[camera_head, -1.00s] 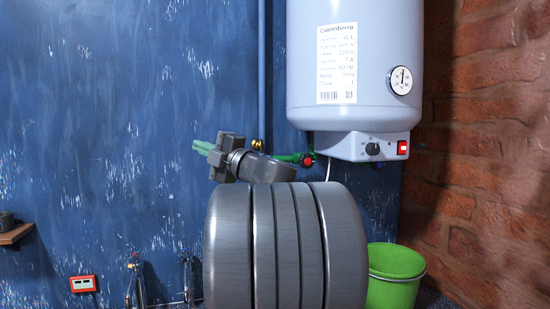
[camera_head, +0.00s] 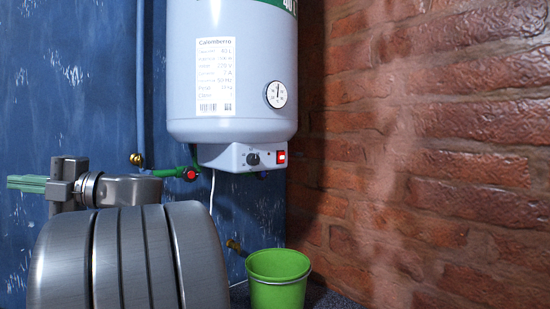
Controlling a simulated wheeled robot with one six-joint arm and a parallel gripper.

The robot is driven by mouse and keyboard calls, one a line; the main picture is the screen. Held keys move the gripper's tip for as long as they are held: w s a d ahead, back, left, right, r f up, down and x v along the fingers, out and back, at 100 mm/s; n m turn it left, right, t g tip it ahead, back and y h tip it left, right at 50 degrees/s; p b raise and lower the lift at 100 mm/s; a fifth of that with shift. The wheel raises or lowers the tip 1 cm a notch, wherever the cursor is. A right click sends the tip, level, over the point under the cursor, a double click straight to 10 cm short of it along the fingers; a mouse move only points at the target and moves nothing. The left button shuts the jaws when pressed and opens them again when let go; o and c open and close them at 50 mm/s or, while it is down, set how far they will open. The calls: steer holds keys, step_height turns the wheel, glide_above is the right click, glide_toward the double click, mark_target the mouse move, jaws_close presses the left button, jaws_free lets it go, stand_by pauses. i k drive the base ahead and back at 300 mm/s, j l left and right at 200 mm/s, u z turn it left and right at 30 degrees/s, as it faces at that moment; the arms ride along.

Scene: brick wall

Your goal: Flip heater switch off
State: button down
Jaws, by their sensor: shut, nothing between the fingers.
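The grey-white water heater (camera_head: 233,75) hangs on the blue wall, with a label and a round dial on its front. Its lower panel (camera_head: 236,157) carries a black knob (camera_head: 253,159) and a red switch (camera_head: 282,157) with a bright spot on it. My gripper (camera_head: 28,183) is at the left, its green fingers shut and pointing left, away from the heater. Nothing shows between the fingers. The switch is in full view and well apart from my gripper.
A green bucket (camera_head: 278,280) stands on the floor below the heater. A brick wall (camera_head: 430,150) fills the right side. A pipe with a red valve knob (camera_head: 191,174) runs under the heater, and a white cable (camera_head: 212,190) hangs down. Space before the panel looks clear.

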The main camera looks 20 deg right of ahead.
mark_target(283, 153)
steer(key=z, duration=0.4)
steer(key=i+l+z, duration=0.1)
steer(key=z, duration=0.35)
steer(key=i+z, duration=0.1)
steer(key=z, duration=0.75)
steer(key=i+z, duration=0.15)
steer(key=z, duration=0.25)
